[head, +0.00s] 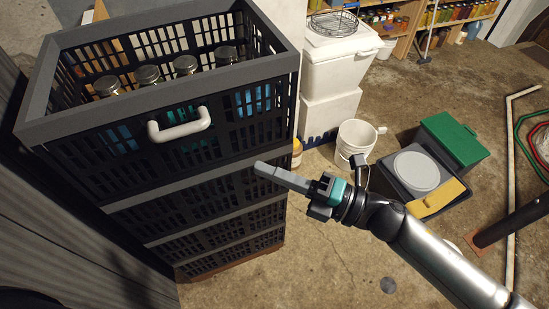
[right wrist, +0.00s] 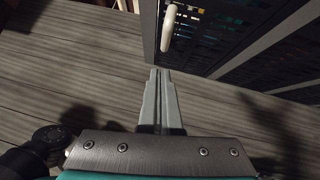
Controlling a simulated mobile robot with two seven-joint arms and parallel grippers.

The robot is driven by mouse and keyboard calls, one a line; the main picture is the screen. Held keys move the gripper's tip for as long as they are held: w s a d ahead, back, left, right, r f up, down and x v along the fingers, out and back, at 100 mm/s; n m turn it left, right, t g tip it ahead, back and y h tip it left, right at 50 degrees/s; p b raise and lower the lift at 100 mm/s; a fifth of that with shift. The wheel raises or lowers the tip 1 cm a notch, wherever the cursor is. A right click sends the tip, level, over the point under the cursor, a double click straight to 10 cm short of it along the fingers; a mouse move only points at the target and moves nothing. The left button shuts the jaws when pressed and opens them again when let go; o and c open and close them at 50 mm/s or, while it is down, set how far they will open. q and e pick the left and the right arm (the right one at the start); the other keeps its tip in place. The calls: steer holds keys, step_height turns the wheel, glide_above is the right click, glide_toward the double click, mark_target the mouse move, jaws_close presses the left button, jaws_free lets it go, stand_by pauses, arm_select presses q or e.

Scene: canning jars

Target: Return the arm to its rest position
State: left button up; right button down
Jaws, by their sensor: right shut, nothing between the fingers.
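My right gripper (head: 282,178) is in front of the right part of the crate stack in the head view, with its arm coming in from the lower right. Its fingers are shut with nothing between them. The shut fingers (right wrist: 162,98) also show in the right wrist view, pointing toward the crate's lower edge. I cannot tell the exact gap between fingertips and crate. My left gripper is not in view.
Dark slatted crates (head: 75,121) stand stacked at the left; the top one holds several lidded jars (head: 147,75). It has a white handle (head: 179,125). White containers (head: 335,62), a white bucket (head: 355,141) and a green-lidded box (head: 456,138) stand behind. Concrete floor is open at centre bottom.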

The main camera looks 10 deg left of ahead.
steer(key=shift+d, duration=0.1)
